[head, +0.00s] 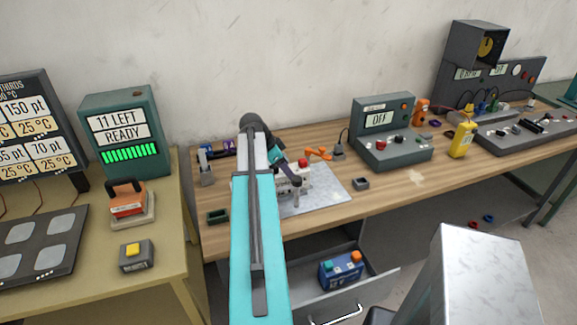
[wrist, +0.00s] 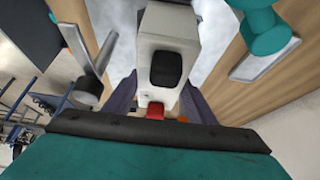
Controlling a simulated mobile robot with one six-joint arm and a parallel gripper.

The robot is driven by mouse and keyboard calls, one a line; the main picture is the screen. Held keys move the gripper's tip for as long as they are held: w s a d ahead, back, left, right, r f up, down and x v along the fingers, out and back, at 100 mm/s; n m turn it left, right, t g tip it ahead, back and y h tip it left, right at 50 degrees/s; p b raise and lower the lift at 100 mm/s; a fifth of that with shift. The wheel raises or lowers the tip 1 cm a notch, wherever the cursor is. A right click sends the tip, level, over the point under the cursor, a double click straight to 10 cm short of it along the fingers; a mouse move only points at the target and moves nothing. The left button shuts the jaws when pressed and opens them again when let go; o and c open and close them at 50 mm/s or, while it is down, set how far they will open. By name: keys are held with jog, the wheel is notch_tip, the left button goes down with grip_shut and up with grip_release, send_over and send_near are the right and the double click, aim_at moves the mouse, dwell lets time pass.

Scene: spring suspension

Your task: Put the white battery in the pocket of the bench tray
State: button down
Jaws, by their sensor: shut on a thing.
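The white battery (wrist: 170,28) is a white block with a black part on top and a red part near its end. It shows between the two dark purple fingers of my gripper (wrist: 160,104), which is shut on it. In the head view the battery (head: 305,173) and my gripper (head: 291,176) are over a flat light grey metal plate (head: 325,196) on the wooden bench. My arm hides part of this area. I cannot tell whether the battery touches the plate. I cannot make out which thing is the bench tray, and no pocket is clear.
A small green open box (head: 218,217) and a small grey box (head: 361,183) stand on the bench. An orange tool (head: 319,153) lies behind the plate. An OFF instrument (head: 391,135) and a yellow battery (head: 463,138) stand right. A drawer holding a blue battery (head: 341,272) is open below.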

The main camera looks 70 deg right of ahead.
jog(key=shift+d, duration=0.1)
dwell(0.4)
jog(key=c, duration=0.8)
grip_release()
jog(key=shift+f, duration=0.2)
jog(key=shift+a+r, duration=0.2)
jog(key=shift+b+v, duration=1.65)
jog(key=shift+v, duration=4.2)
